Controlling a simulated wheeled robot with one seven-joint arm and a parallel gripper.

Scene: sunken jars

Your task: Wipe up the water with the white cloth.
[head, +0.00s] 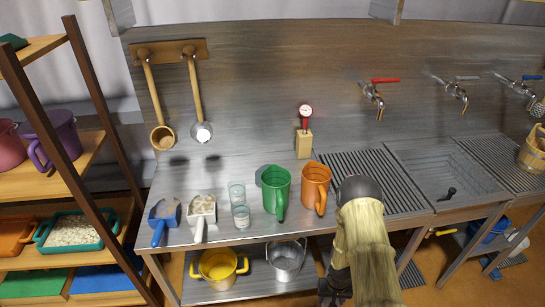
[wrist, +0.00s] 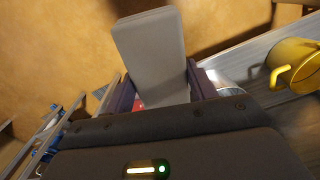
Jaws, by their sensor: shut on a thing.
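In the wrist view my gripper (wrist: 160,92) has its two dark purple fingers on either side of a pale grey, flat-sided slab (wrist: 150,50). It is shut on this slab, which stands out past the fingers. I cannot tell whether it is the white cloth; no other cloth shows clearly. A bit of red shows by the fingers. The gripper is low, with the orange floor beyond it. In the head view my arm hides the counter front right of the orange jug. No water is plain; a bluish round patch (head: 259,177) behind the green jug is unclear.
The steel counter (head: 230,172) holds a green jug (head: 276,190), an orange jug (head: 316,187), two glasses, two scoops and a wooden block with a red-topped gauge. A yellow pot (head: 218,268) and a metal bucket (head: 287,260) are on the lower shelf. The sink (head: 445,172) is at right.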

